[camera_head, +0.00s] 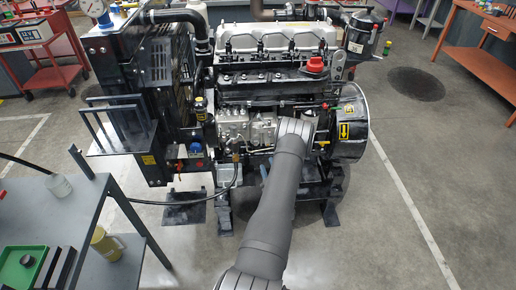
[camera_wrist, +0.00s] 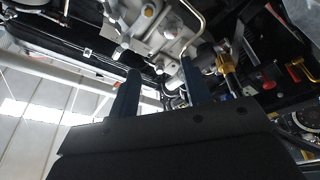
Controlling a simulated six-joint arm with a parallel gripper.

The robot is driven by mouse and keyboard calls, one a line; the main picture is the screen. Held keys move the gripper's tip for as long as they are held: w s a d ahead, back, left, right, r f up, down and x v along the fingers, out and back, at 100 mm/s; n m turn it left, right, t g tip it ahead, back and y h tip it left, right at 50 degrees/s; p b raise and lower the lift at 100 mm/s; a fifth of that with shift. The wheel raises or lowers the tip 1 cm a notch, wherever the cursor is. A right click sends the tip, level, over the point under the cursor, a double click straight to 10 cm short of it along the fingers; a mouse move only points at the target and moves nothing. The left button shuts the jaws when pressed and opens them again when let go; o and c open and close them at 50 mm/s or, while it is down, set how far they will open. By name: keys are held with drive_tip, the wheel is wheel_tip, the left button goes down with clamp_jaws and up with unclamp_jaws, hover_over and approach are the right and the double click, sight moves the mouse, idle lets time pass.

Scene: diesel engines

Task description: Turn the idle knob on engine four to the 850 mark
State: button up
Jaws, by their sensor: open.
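The diesel engine (camera_head: 265,85) stands in the middle of the head view, with a silver top and a metal fuel pump area (camera_head: 240,130) on its near side. I cannot pick out the idle knob or an 850 mark in either view. My gripper (camera_wrist: 160,67) shows in the wrist view with two dark blue fingers apart and nothing held between them. Silver pump parts (camera_wrist: 155,28) and a brass fitting (camera_wrist: 229,72) lie beyond the fingers; contact cannot be told. In the head view my arm reaches the engine's near side and hides part of it.
A radiator unit (camera_head: 155,70) is left of the engine, and a black round housing (camera_head: 350,125) is right. A hose (camera_head: 170,201) runs from the engine to the left. A grey table (camera_head: 70,218) with a green tray (camera_head: 22,262) stands front left. Right floor is mostly clear.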

sight(256, 144)
drive_tip(key=s+d+f+n+y, duration=0.2)
drive_tip(key=s+f+n, duration=0.1)
drive_tip(key=s, duration=0.1)
drive_tip(key=shift+g, duration=0.4)
drive_tip(key=x, duration=1.6)
drive_tip(key=shift+w+a+r, duration=0.2)
drive_tip(key=shift+w+r, duration=0.1)
drive_tip(key=shift+r, duration=0.05)
drive_tip(key=shift+m, duration=0.3)
clamp_jaws()
